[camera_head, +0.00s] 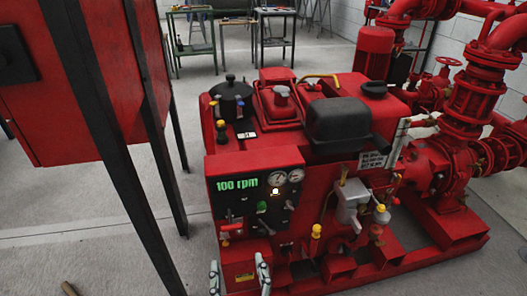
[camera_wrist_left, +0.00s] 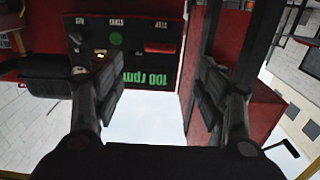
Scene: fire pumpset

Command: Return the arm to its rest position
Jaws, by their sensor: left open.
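My left gripper (camera_head: 238,272) shows at the bottom edge of the head view, its two fingers apart in front of the red pumpset (camera_head: 330,240). In the left wrist view the fingers of this gripper (camera_wrist_left: 155,90) are spread, with nothing between them. That view shows the black control panel (camera_wrist_left: 125,45) upside down beyond the fingers. Most of the left arm is out of the picture. My right gripper is in neither view.
A red cabinet (camera_head: 85,80) on black legs stands at the left, close to the pumpset. Red pipes and valves (camera_head: 470,110) fill the right side. Tables (camera_head: 275,40) stand at the back. Grey floor (camera_head: 90,220) is open at the lower left.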

